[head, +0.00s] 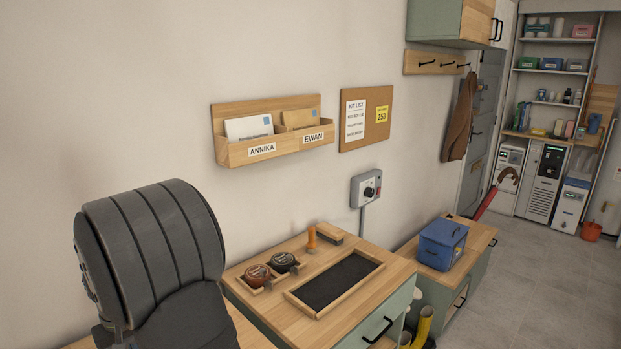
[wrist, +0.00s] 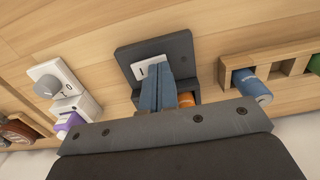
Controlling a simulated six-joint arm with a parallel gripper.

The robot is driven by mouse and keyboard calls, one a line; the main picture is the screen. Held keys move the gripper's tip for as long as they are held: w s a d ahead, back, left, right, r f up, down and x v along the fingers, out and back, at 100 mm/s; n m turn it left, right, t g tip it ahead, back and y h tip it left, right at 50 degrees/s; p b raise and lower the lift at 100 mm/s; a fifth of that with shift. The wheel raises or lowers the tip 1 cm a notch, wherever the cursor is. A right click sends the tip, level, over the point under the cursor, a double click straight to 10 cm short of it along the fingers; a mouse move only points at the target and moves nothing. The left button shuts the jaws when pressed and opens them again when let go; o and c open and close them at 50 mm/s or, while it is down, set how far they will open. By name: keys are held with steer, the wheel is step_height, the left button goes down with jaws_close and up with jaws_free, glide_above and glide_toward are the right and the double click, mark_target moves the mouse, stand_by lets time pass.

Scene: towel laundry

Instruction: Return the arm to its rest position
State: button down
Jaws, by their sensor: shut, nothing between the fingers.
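In the wrist view, my gripper (wrist: 161,74) shows as two blue-grey fingers lying side by side. They are shut with nothing between them. Behind the fingertips is a dark upright plate (wrist: 183,50) with a white panel (wrist: 142,71) on it, partly covered by the fingers. I cannot tell how far apart the fingers and the plate are. An orange item (wrist: 188,98) shows partly beside the fingers. My gripper cannot be made out in the head view, and no rest position is marked in either view.
The wrist view also shows a wooden rack (wrist: 285,62) with a blue can (wrist: 251,86), a white dial panel (wrist: 52,82) and a purple-and-white bottle (wrist: 72,124). In the head view, a large dark ribbed shape (head: 150,255) fills the lower left beside a wooden-topped cabinet (head: 262,318).

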steer(key=w+d+r, duration=0.1)
steer(key=r, duration=0.9)
steer(key=w+d+r+g+y, duration=0.1)
steer(key=w+d+r, duration=0.1)
steer(key=r, duration=0.8)
